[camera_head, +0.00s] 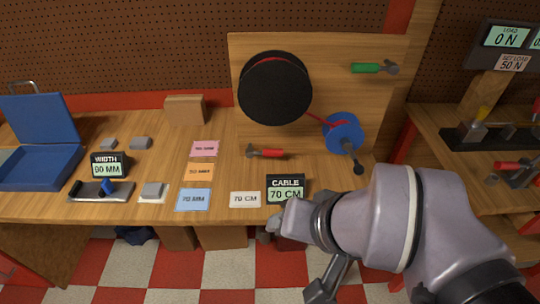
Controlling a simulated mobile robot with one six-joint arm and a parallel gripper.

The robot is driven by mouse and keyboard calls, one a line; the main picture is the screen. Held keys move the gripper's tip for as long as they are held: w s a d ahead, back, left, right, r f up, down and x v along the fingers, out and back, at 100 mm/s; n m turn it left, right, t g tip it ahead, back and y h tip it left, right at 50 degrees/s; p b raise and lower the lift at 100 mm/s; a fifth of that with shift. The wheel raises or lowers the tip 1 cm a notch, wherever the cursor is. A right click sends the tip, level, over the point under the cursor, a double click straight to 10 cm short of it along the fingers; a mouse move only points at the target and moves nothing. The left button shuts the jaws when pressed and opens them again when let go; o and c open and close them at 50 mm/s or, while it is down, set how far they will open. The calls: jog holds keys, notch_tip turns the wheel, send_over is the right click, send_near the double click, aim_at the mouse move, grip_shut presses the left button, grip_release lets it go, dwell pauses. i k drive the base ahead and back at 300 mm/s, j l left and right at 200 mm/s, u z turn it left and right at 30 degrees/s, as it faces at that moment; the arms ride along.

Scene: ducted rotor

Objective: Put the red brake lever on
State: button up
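A red-handled lever with a grey end (265,153) lies on the wooden bench (225,175), below the black round housing. It looks like the red brake lever, but it is small here. A second red-handled piece (514,165) is on the right bench, and I cannot tell what it is. My gripper (284,222) is at the bench's front edge beside the cable display, to the front of the red lever and apart from it. Its fingertips do not show clearly, so I cannot see whether it is open or holds anything.
The black housing (274,88), a green-handled lever (370,68) and a blue disc (342,133) with a dark-knobbed crank are on the upright board. A cable display (286,188), width display (109,165), coloured cards and an open blue case (40,165) stand on the bench.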

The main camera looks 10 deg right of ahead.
aim_at(250, 153)
jog(key=i+l+z, duration=0.1)
jog(key=i+z, duration=0.7)
jog(key=k, duration=0.1)
